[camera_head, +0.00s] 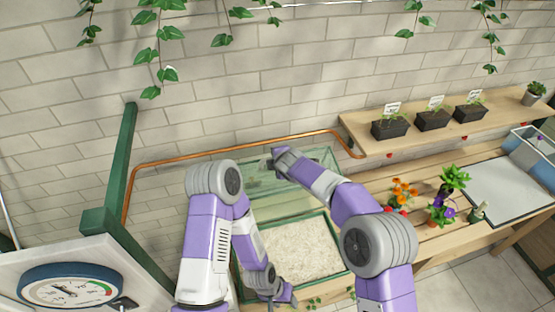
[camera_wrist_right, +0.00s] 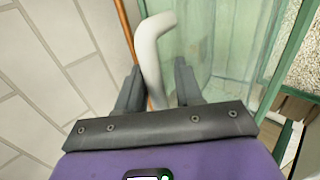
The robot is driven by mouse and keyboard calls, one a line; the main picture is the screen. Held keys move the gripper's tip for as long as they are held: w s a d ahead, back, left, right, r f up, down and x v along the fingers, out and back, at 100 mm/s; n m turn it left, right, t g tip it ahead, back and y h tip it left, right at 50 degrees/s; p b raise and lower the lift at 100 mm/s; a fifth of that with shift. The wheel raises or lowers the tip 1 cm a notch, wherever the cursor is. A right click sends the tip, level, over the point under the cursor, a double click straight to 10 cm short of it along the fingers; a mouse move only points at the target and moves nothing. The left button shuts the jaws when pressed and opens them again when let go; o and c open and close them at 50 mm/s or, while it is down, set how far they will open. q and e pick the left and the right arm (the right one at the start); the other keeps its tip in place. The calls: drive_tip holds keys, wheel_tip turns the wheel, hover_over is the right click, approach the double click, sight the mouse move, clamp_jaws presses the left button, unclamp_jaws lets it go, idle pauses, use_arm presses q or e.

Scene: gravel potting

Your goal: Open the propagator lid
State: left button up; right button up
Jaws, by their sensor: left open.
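The propagator is a green-rimmed box (camera_head: 337,240) holding pale gravel. A clear greenish panel with green edges, apparently its lid (camera_head: 322,160), shows behind the gravel; my arms cover part of it, and I cannot tell its tilt. It fills the upper right of the right wrist view (camera_wrist_right: 225,45). My right gripper (camera_head: 272,158) is at the panel's back left. In the wrist view its dark fingers (camera_wrist_right: 158,82) stand apart, with a white bent bar (camera_wrist_right: 152,45) between them and a gap at the right finger. My left gripper (camera_head: 284,294) is open at the box's front edge.
A copper pipe (camera_head: 180,158) runs along the brick wall behind. A shelf with dark pots (camera_head: 433,120) is at the back right. Flowers in pots (camera_head: 440,212) and a grey mat (camera_head: 512,190) are on the slatted bench. A dial (camera_head: 70,287) is at the front left.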

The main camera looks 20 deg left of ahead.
drive_tip(key=shift+o, duration=0.7)
drive_tip(key=shift+f, duration=0.2)
drive_tip(key=shift+s+d+r, duration=0.15)
drive_tip(key=shift+s+r, duration=0.1)
drive_tip(key=shift+r, duration=0.2)
drive_tip(key=b+v, duration=0.2)
drive_tip(key=v, duration=0.4)
drive_tip(key=shift+s+d+r, duration=0.15)
drive_tip(key=shift+s+r, duration=0.05)
drive_tip(key=shift+r, duration=0.05)
drive_tip(key=shift+f, duration=0.1)
